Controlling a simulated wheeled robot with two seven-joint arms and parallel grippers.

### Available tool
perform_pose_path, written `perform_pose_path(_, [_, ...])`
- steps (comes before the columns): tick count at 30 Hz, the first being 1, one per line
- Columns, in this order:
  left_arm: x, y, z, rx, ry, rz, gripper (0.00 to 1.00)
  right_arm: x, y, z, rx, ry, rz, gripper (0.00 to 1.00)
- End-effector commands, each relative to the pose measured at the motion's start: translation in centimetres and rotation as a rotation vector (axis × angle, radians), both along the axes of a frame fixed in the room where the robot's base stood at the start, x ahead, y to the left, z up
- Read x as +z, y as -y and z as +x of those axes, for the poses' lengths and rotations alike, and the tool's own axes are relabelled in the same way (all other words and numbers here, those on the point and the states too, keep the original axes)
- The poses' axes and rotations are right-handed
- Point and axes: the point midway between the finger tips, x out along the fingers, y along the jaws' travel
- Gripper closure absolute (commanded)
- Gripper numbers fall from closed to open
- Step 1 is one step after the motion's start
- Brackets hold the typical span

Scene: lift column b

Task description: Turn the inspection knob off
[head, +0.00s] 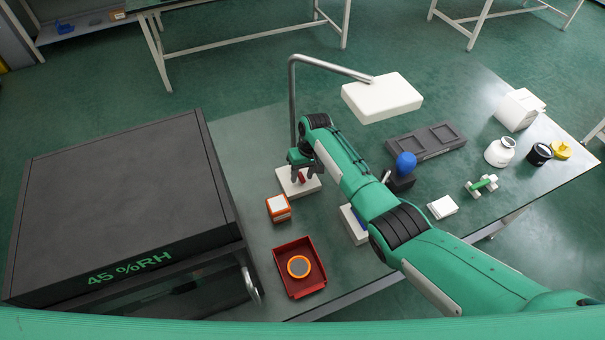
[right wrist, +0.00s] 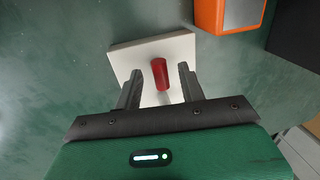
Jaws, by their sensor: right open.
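The inspection knob is a small red handle (head: 301,178) on a white base plate (head: 284,185) near the table's left side, below the lamp post. In the right wrist view the red knob (right wrist: 160,75) stands on the white plate (right wrist: 125,60), between the two fingers. My right gripper (head: 304,172) is open above the plate and partly covers the knob in the head view. In the right wrist view my right gripper (right wrist: 160,70) has a gap on each side of the knob. My left gripper is not in view.
A lamp (head: 380,98) on a bent post overhangs the table behind my arm. An orange and white box (head: 278,208) and a red tray (head: 290,286) lie in front of the plate. A dark cabinet (head: 110,200) reading 45 %RH stands left. Several small objects lie to the right.

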Motion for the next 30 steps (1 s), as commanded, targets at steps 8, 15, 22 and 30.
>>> perform_pose_path(8, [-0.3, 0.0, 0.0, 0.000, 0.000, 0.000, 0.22, 4.0, 0.8, 0.5, -0.001, 0.005, 0.001, 0.60])
perform_pose_path(15, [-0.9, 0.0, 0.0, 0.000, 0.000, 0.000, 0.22, 8.8, 1.6, 0.8, -0.001, 0.004, 0.001, 0.60])
perform_pose_path(22, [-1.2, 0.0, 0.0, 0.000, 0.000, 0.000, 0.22, 11.2, 2.1, 0.9, 0.000, 0.001, -0.001, 0.60])
perform_pose_path(30, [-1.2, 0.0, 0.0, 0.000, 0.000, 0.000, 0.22, 11.5, 2.1, 0.9, 0.000, -0.001, 0.000, 0.60])
